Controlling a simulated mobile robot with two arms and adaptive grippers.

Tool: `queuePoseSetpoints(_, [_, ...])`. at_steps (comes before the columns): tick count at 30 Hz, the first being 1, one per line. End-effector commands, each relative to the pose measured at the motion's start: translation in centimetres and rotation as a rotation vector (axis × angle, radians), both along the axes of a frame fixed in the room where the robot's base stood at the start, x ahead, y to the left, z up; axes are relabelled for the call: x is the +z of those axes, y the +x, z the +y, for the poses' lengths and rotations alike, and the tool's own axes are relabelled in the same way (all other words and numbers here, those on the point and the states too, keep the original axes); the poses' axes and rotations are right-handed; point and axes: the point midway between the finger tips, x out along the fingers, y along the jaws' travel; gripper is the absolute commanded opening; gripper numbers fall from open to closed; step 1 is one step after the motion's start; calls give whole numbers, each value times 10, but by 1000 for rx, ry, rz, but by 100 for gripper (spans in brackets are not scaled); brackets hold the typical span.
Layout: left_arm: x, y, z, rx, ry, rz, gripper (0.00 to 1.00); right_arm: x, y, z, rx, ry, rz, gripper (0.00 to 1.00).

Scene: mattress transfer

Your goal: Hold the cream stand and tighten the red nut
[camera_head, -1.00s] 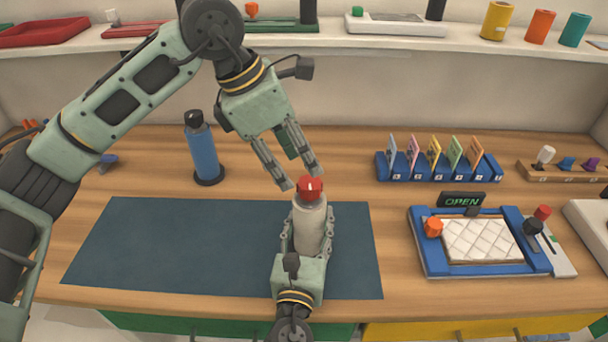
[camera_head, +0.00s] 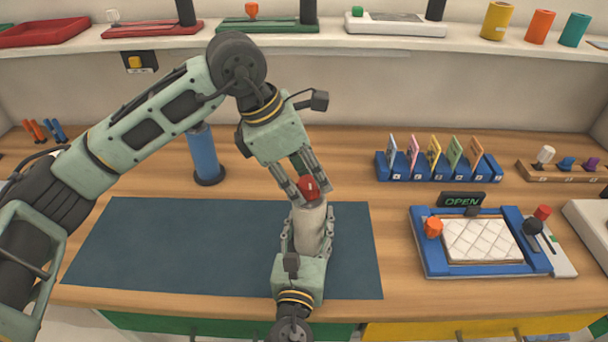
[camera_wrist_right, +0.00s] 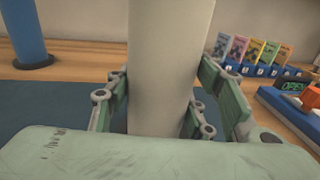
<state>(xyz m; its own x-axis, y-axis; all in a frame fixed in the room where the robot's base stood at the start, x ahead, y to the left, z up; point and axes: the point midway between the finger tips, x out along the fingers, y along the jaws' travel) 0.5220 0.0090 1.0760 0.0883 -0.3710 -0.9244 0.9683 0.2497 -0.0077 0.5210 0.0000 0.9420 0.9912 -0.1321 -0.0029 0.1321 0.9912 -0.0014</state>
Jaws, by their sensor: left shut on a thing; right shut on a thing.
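The cream stand (camera_head: 311,226) stands upright near the right part of the dark mat (camera_head: 180,240). The red nut (camera_head: 308,187) is on top of it. My left gripper (camera_head: 313,192) reaches down from above and is shut on the red nut, one finger on each side. My right gripper (camera_head: 312,235) comes from the front and is shut around the body of the cream stand. In the right wrist view the stand (camera_wrist_right: 168,65) fills the middle, between the right fingers. The nut is outside that view.
A blue post (camera_head: 204,157) stands behind the mat, partly hidden by my left arm. To the right are a blue card rack (camera_head: 440,178) and a blue tray (camera_head: 430,268) holding a white quilted pad, with an OPEN sign (camera_head: 461,199) behind. The mat's left part is clear.

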Motion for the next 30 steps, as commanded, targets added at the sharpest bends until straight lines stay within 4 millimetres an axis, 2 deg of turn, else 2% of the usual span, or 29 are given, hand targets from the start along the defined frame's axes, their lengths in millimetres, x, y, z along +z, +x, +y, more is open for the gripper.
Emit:
queuePoseSetpoints(1, [1, 4, 2, 11, 0, -9, 12, 4, 0, 1, 0, 3, -8, 0])
queuePoseSetpoints(5, [1, 5, 3, 14, 1, -11, 2, 5, -1, 1, 0, 3, -9, 0])
queuePoseSetpoints(16, [2, 8, 4, -52, 1, -12, 2, 5, -1, 1, 0, 4, -11, 0])
queuePoseSetpoints(30, [3, 12, 0, -440, -1, -15, 1, 5, -1, 1, 1, 4, -10, 0])
